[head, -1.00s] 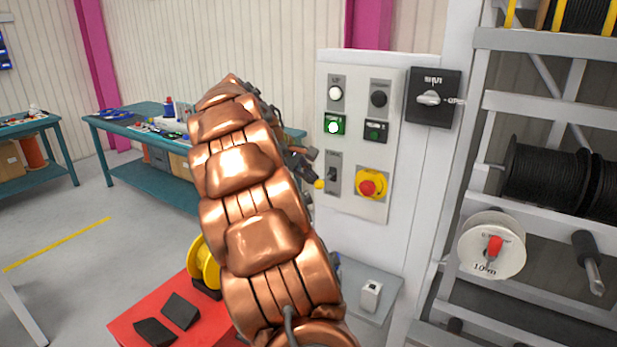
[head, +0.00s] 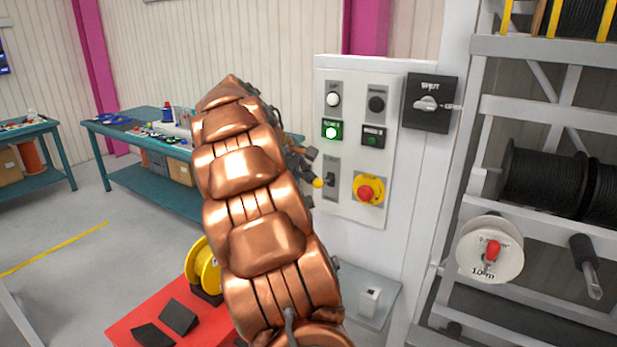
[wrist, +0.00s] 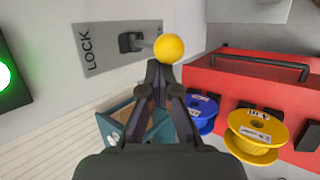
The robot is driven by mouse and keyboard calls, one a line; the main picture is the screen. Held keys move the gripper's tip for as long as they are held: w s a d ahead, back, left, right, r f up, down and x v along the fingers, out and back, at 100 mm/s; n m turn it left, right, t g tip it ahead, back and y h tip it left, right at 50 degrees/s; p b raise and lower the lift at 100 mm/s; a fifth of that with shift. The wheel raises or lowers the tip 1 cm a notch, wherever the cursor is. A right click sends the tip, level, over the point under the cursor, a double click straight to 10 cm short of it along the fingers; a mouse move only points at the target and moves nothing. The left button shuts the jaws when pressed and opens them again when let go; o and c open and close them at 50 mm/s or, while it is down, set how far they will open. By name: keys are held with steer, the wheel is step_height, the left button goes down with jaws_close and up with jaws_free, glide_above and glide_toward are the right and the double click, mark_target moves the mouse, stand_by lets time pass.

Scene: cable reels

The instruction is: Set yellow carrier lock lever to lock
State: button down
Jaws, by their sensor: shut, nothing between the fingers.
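In the head view the knob (head: 318,182) shows beside the lever plate on the panel. My gripper (wrist: 160,68) is shut and empty. Its fingertips are at the knob's lower left edge; I cannot tell whether they touch. In the head view my copper arm hides most of the gripper.
The panel (head: 346,205) also carries a lit green button (head: 332,131) and a red stop button (head: 366,193).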

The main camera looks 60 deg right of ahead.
steer(key=shift+r, duration=0.15)
steer(key=shift+r+p, duration=0.55)
steer(key=shift+r, duration=0.1)
steer(key=w+r+b, duration=0.2)
steer(key=w+r, duration=0.4)
steer(key=shift+d+r, duration=0.25)
steer(key=shift+r, duration=0.15)
stand_by(0.8)
steer(key=shift+w+r, duration=0.1)
steer(key=shift+r, duration=0.05)
stand_by(0.7)
